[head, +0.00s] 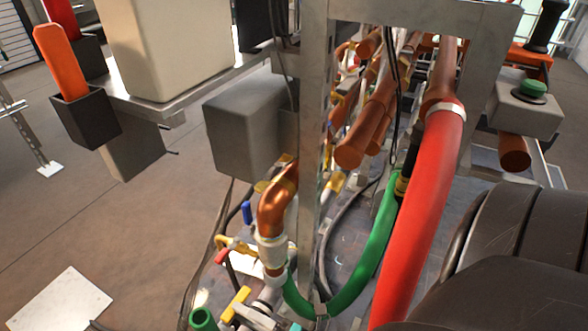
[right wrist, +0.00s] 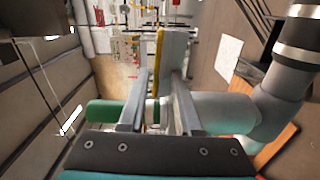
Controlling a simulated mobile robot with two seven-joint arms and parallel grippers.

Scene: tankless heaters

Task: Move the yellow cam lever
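In the right wrist view, a pale grey block with a yellow strip (right wrist: 159,62) along its left side stands between and beyond the fingertips; I cannot tell whether this is the yellow cam lever. My right gripper (right wrist: 160,75) has its two grey fingers apart, with a gap between them. Contact with the block is not clear. In the head view, a yellow handle (head: 236,303) is low on the pipework, and another yellow part (head: 224,242) is above it; which one is the cam lever is unclear. My left gripper is not in view.
A thick red hose (head: 428,205) and a green hose (head: 368,262) run down past a metal frame post (head: 312,130). A copper elbow (head: 276,203) and a grey box (head: 245,125) are close by. A grey pipe (right wrist: 225,112) runs beside the right finger. Open floor lies left.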

